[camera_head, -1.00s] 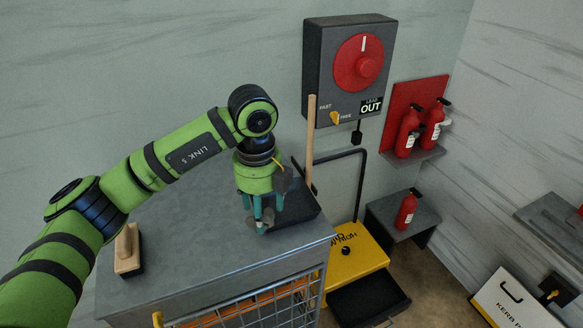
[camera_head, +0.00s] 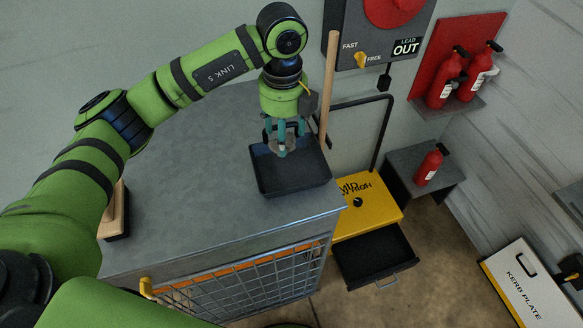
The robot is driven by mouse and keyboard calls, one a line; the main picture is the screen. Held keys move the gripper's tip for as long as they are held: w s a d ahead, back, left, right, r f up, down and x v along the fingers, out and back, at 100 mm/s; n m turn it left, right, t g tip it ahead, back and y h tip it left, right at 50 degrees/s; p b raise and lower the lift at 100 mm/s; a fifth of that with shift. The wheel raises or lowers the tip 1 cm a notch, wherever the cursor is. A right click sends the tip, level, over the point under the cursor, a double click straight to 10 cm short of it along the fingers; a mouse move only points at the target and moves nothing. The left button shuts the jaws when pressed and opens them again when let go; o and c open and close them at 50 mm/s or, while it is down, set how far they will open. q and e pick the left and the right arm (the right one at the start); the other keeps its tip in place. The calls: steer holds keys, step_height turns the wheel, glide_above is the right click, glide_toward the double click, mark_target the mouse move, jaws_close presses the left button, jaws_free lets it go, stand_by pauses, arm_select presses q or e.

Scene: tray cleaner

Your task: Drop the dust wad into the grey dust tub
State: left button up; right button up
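My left gripper (camera_head: 283,142) points down from the green arm over the grey cabinet top. Its teal fingers are shut on a small grey lump, the dust wad (camera_head: 282,148), which is partly hidden by the fingers. A dark, open, square tub (camera_head: 291,189) sits on the cabinet top directly under and around the gripper in the picture. The wad appears over its back part; the exact height above the floor of the tub is hard to tell. My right gripper is not in view.
A wooden-backed brush (camera_head: 116,216) lies at the left of the cabinet top (camera_head: 185,195). A wooden handle (camera_head: 328,85) rises behind the tub. A yellow box (camera_head: 366,206) with an open black drawer (camera_head: 378,262) stands to the right. The middle of the top is clear.

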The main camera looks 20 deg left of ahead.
arm_select(q)
step_height(320, 180, down, 2)
steer(key=shift+w+b, duration=0.1)
steer(key=shift+b, duration=0.2)
steer(key=o, duration=0.9)
steer(key=shift+r, duration=0.15)
step_height(320, 180, up, 12)
